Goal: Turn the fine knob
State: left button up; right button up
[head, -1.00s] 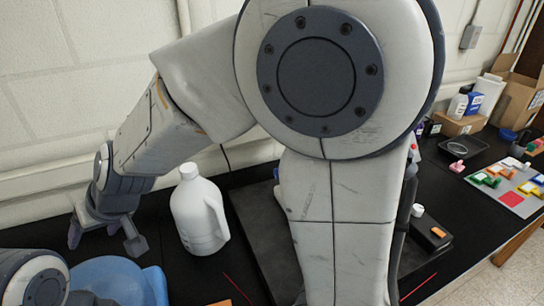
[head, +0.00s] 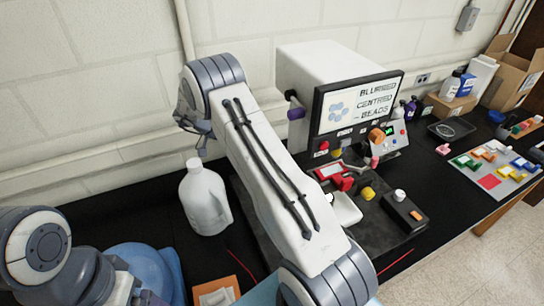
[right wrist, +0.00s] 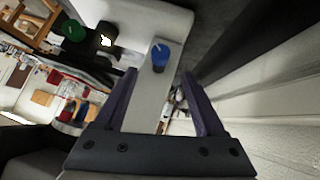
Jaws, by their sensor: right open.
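In the head view a large boxy instrument (head: 318,75) has a lit screen (head: 357,105) reading "BLURRED CENTRED BEADS". A purple knob (head: 296,113) and a dark one stick out of its left side. In the right wrist view a blue knob (right wrist: 160,55) stands on a pale surface, ahead of and between my right gripper's fingers. A green knob (right wrist: 73,31) and a dark knob (right wrist: 106,38) lie to its left. I cannot tell which is the fine knob. My right gripper (right wrist: 159,75) is open, empty and apart from them. My left gripper is out of view.
A white jug (head: 205,200) stands on the black bench below my right arm. A blue bowl (head: 140,262) and an orange-edged box (head: 215,290) are in front. A control box (head: 403,211) and a tray of coloured blocks (head: 492,168) lie to the right.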

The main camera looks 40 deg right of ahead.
jog(key=p+x, duration=0.4)
jog(key=x, duration=0.4)
jog(key=shift+s+d+f, duration=0.15)
jog(key=shift+d+f, duration=0.1)
jog(key=shift+d, duration=0.05)
grip_shut()
